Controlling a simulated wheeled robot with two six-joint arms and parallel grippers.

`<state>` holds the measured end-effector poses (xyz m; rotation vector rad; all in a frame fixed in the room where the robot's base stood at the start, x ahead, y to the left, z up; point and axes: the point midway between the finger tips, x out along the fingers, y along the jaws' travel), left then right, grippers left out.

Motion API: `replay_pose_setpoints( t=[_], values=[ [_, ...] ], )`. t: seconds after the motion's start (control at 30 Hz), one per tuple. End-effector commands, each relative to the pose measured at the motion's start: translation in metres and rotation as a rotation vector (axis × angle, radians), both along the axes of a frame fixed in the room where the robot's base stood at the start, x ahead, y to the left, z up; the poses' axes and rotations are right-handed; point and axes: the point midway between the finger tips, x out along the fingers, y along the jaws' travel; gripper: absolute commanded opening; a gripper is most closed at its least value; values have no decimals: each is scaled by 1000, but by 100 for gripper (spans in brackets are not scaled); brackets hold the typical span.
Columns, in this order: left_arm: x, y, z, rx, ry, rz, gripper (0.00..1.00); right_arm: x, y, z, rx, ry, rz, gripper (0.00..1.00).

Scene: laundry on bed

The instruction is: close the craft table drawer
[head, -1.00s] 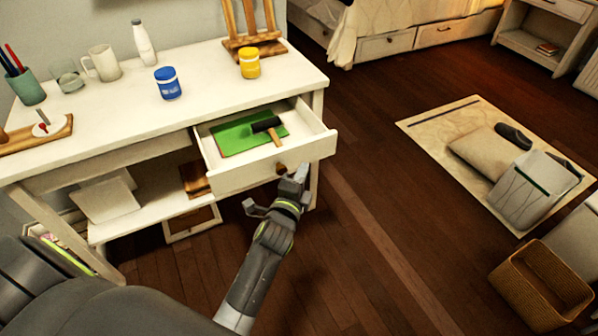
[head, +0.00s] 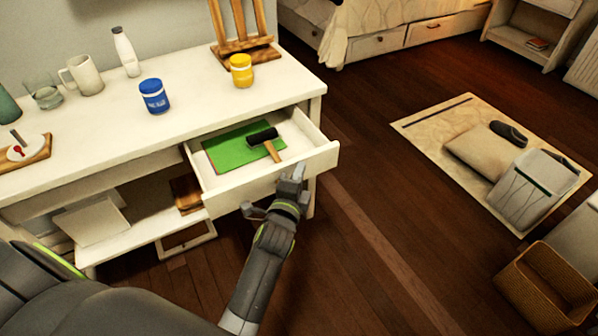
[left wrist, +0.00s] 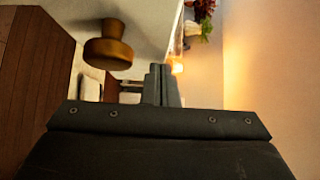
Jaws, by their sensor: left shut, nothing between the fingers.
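The white craft table (head: 100,130) stands at the left in the head view. Its drawer (head: 270,180) is pulled open and holds a green sheet (head: 235,148) and a black roller with a wooden handle (head: 265,140). My left gripper (head: 293,178) is shut and empty, close in front of the drawer's front panel, toward its right end. It hides the drawer knob in the head view. In the left wrist view the round brown knob (left wrist: 108,50) stands left of the shut fingers (left wrist: 160,85), apart from them. Whether the fingers touch the panel I cannot tell. My right gripper is not in view.
A blue jar (head: 154,96), a yellow jar (head: 241,71), a white bottle (head: 126,52), a mug (head: 82,75) and a wooden easel (head: 240,45) stand on the tabletop. A low shelf is under it. The wooden floor to the right is clear up to a rug (head: 440,115).

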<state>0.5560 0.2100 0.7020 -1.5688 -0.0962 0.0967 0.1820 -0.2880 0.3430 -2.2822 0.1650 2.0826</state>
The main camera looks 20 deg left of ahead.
Motion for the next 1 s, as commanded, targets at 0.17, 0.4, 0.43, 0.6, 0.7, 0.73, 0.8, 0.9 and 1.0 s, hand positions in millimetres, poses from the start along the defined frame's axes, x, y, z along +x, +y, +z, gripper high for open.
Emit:
replay_pose_setpoints(
  t=[0.17, 0.4, 0.43, 0.6, 0.7, 0.73, 0.8, 0.9, 1.0],
  values=[
    [7, 8, 0, 4, -2, -1, 0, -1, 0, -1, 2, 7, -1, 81],
    [33, 42, -1, 9, -3, -1, 0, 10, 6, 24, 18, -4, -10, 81],
    [37, 48, -1, 9, -3, -1, 0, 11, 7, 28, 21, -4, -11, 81],
    [63, 81, -1, 7, -2, 0, 0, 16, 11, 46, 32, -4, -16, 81],
    [78, 100, -1, 8, -1, 1, 0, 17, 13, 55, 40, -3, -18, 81],
    [82, 105, 0, 7, -1, 1, 0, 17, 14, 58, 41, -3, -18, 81],
    [90, 116, 0, 6, 0, 2, 0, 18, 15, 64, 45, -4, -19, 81],
    [101, 130, -1, 5, 1, 2, 0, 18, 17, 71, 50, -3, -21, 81],
    [110, 141, 0, 2, -1, 1, 0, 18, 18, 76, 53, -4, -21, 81]
  ],
)
